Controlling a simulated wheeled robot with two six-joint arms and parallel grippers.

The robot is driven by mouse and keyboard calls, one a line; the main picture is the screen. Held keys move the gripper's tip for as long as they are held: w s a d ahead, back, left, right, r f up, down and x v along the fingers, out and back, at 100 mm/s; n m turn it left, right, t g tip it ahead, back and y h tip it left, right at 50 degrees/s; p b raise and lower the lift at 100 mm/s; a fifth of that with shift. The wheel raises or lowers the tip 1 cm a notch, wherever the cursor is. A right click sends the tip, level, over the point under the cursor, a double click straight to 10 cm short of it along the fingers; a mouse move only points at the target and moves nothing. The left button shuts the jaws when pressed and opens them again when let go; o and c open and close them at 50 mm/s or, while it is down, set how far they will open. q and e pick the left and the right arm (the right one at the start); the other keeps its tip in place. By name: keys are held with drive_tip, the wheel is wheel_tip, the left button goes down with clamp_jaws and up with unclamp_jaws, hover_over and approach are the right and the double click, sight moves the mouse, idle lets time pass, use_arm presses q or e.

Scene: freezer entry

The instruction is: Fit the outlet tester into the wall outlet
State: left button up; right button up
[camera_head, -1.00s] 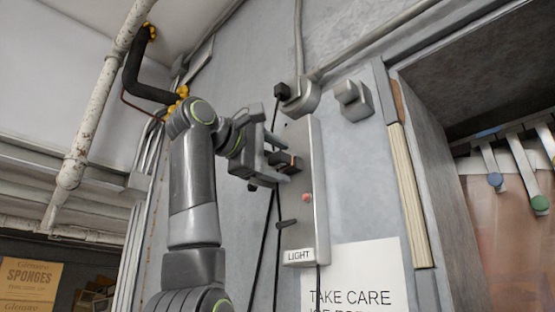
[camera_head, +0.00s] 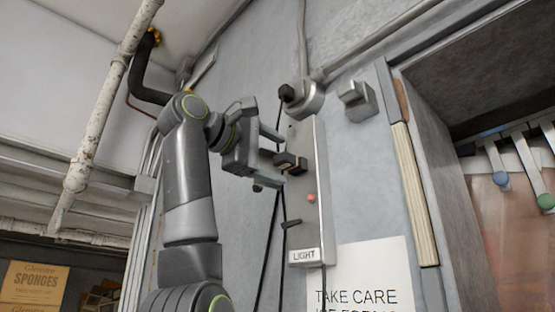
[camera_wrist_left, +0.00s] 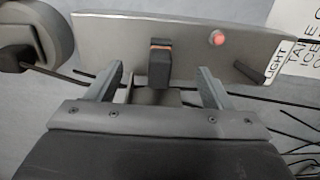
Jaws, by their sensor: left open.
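The outlet tester (camera_head: 292,163) is a small dark block with an orange band. It sticks out from the face of the grey wall panel (camera_head: 318,150) and appears seated there; the outlet behind it is hidden. The tester also shows in the left wrist view (camera_wrist_left: 159,65), against the panel (camera_wrist_left: 115,37). My left gripper (camera_head: 280,161) is open, with one finger on either side of the tester's line and a gap to each side. In the left wrist view its fingertips (camera_wrist_left: 160,78) stand apart from the tester. My right gripper is out of view.
A red light (camera_head: 311,198), a dark lever (camera_head: 291,223) and a LIGHT label (camera_head: 304,257) are on the panel. Black cables hang beside it. A round conduit box (camera_head: 305,97) is above, a small grey box (camera_head: 356,100) to its right, and a doorway further right.

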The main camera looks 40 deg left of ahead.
sight(278, 158)
use_arm(q)
drive_tip(key=shift+s+a+b, duration=0.2)
drive_tip(key=shift+s+b, duration=0.4)
drive_tip(key=shift+s, duration=1.75)
drive_tip(key=s+a+b, duration=0.1)
drive_tip(key=s+b, duration=0.2)
drive_tip(key=s, duration=1.4)
drive_tip(key=shift+s+a+b, duration=0.2)
drive_tip(key=shift+b, duration=0.2)
drive_tip(key=shift+w, duration=0.1)
